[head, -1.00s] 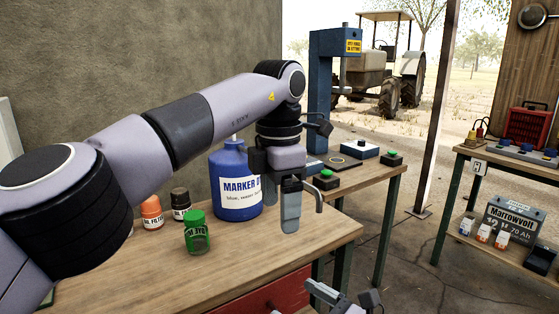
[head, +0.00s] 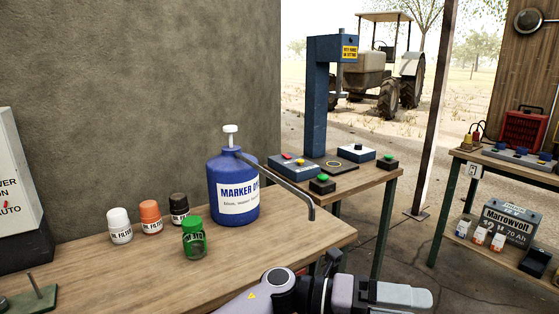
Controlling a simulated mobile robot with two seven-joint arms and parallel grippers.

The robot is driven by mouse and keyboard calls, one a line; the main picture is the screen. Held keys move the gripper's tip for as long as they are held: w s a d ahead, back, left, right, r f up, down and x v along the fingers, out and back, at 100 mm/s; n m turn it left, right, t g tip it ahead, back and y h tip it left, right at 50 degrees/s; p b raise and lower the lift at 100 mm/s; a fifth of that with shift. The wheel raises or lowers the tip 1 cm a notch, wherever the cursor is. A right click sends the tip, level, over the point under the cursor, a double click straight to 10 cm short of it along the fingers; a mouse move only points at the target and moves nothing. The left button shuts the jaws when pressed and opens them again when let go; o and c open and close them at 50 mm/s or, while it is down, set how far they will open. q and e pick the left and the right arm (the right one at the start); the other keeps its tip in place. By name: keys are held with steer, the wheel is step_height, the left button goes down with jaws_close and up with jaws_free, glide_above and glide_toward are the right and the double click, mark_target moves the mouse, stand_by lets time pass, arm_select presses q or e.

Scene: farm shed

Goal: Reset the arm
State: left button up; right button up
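My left arm lies low across the bottom edge of the head view, in front of the table. Its wrist and the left gripper's body (head: 350,293) point to the right. My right gripper is not in view. The blue marker dye bottle (head: 234,188) stands upright on the wooden table, with its white pump head up and a long grey spout reaching right. No gripper is near the bottle.
White (head: 119,226), orange (head: 151,217), dark (head: 179,208) and green (head: 194,239) small containers stand left of the bottle. A blue press (head: 317,105) and button boxes stand on a table (head: 358,182) behind. A shelf (head: 505,248) stands at right. The table's front middle is clear.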

arm_select(q)
steer(key=w+a+f+n+t+y+p, duration=0.1)
steer(key=a+f+n+t+y, duration=0.15)
steer(key=a+n+t, duration=0.6)
steer(key=w+a+f+n+t+y, duration=0.15)
steer(key=a+f+n+t, duration=0.35)
steer(key=n, duration=0.6)
steer(key=w+a+f+n+t+y+p, duration=0.1)
steer(key=w+a+f+n+t+y, duration=0.15)
steer(key=a+n+t, duration=0.45)
steer(key=s+a+f+n+g+y+p, duration=0.1)
steer(key=s+a+f+n+g+y, duration=0.3)
steer(key=s+a+f+n+y, duration=0.5)
steer(key=s+a+f+n, duration=0.5)
steer(key=s+a+f, duration=0.2)
steer(key=s+a, duration=0.2)
steer(key=shift+g+p, duration=0.35)
steer(key=shift+p, duration=0.05)
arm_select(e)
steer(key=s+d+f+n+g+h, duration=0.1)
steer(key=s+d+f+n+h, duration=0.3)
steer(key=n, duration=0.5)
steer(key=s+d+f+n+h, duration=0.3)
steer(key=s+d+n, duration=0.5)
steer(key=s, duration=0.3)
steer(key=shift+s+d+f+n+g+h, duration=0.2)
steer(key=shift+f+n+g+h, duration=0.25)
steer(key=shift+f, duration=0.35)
